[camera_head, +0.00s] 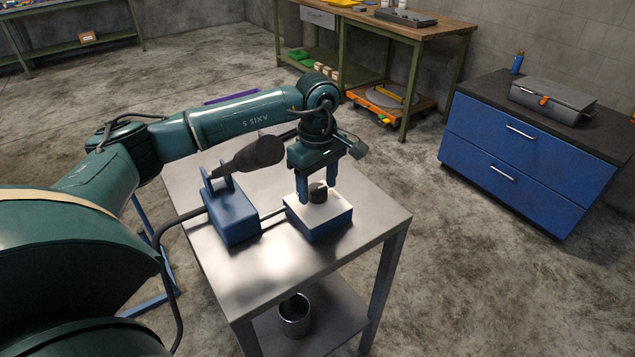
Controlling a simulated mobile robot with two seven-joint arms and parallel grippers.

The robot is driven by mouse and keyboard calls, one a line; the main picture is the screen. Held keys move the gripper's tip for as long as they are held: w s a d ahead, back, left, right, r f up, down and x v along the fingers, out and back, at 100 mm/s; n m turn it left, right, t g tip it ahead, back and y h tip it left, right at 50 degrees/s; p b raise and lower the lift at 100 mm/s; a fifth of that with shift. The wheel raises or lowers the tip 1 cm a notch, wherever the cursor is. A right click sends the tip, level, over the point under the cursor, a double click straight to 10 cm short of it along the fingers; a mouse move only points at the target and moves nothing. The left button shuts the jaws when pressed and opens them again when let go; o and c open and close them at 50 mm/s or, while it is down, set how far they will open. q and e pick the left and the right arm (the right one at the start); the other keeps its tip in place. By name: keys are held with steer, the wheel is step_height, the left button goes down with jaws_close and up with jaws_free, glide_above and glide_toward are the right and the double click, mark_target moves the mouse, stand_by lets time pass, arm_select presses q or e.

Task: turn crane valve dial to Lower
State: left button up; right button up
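The valve dial (318,193) is a small dark round knob on top of a blue box with a pale top plate (335,207). The box stands on a metal table. My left gripper (318,189) points straight down over the box, with its two blue fingers spread on either side of the dial. The fingers look open, and contact with the dial is not clear. The dial's markings and pointer are too small to read. My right gripper is not in view.
Left of the valve box, a blue pump unit (233,217) carries a thick black handle (256,154) rising toward my arm. A metal cup (295,315) stands on the table's lower shelf. A blue drawer cabinet (515,150) and a workbench (425,28) stand farther back.

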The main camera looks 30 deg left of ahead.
mark_target(318, 189)
arm_select(q)
step_height(318, 189, up, 13)
stand_by(0.7)
steer(key=shift+r, duration=0.1)
